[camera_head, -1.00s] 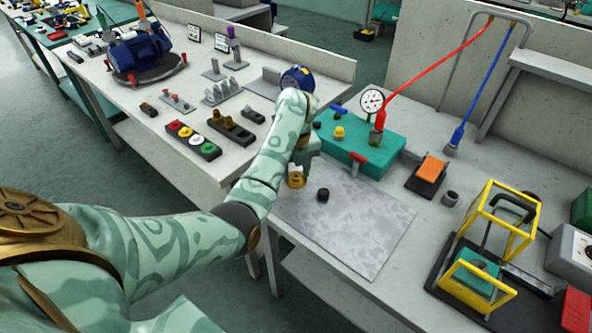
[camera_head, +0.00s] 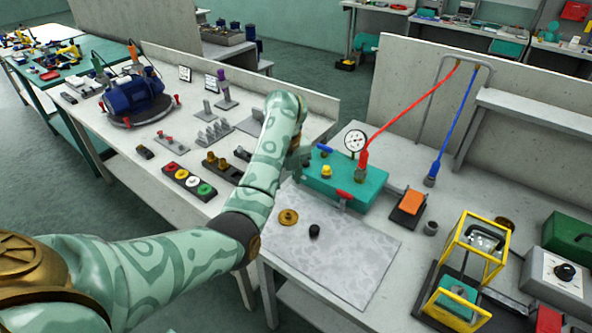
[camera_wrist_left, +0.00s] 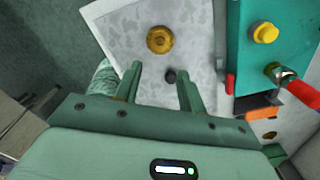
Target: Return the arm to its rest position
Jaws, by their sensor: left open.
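My left arm reaches across the middle of the head view, its gripper (camera_head: 298,158) mostly hidden behind the forearm, near the teal block. In the left wrist view my left gripper (camera_wrist_left: 160,70) is open, with nothing between its fingers. Below it a brass round piece (camera_head: 288,217) lies flat on the grey mottled mat (camera_head: 345,262). A small black knob (camera_head: 314,231) sits beside it. My right gripper is not in view.
A yellow frame fixture (camera_head: 470,250) is at the right. A blue pump (camera_head: 133,95) stands at the back left. Most of the mat is bare.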

